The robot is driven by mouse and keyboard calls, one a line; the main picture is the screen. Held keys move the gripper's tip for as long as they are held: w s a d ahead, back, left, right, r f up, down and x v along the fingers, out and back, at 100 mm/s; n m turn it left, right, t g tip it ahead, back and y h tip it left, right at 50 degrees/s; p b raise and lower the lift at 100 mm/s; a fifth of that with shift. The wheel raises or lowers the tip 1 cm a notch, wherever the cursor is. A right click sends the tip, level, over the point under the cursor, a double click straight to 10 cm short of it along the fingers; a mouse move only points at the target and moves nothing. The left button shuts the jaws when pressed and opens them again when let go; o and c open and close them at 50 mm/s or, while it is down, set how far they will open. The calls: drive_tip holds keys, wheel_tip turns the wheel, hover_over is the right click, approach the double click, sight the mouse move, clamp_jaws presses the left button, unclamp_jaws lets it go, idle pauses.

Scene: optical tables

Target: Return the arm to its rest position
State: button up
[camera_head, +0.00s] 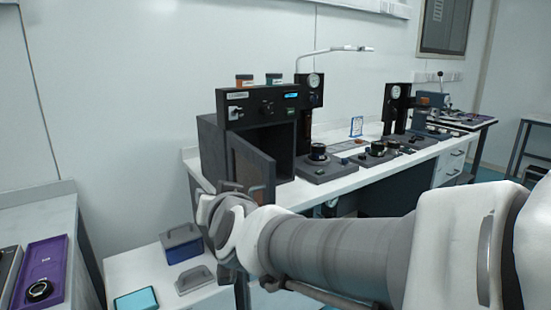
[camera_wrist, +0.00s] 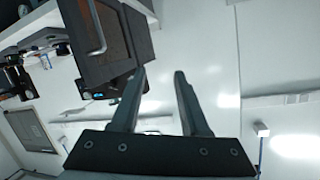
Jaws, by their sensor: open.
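My arm reaches in from the right in the head view, across the front of the bench. Its gripper end is near the open door of a dark box cabinet, mostly hidden behind my wrist. In the wrist view my gripper (camera_wrist: 158,85) shows two dark fingers standing apart with nothing between them. The cabinet (camera_head: 213,150) stands on the bench with its door (camera_head: 250,165) swung open. The door and its handle also show at the top of the wrist view (camera_wrist: 105,40), beyond the left finger.
A white bench (camera_head: 345,185) carries dark instruments and gauges to the right. A low white surface holds a blue box (camera_head: 181,246), a grey lid-like piece (camera_head: 195,280) and a light blue pad (camera_head: 136,299). A purple tray (camera_head: 42,270) lies at far left.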

drive_tip(key=s+d+f+m+g+h, duration=0.1)
drive_tip(key=s+d+f+g+h, duration=0.3)
drive_tip(key=s+d, duration=0.75)
drive_tip(key=s+d+f+g+h, duration=0.2)
drive_tip(key=s+d+f+g, duration=0.2)
drive_tip(key=s+d+f, duration=0.7)
drive_tip(key=w+d+r+p, duration=0.1)
drive_tip(key=r+p, duration=0.7)
drive_tip(key=r, duration=0.2)
drive_tip(key=w+d+r+p, duration=0.1)
drive_tip(key=w+r+p, duration=0.1)
drive_tip(key=r+p, duration=0.6)
wheel_tip(320, 180, up, 2)
drive_tip(key=shift+d+r, duration=0.2)
drive_tip(key=shift+d, duration=0.05)
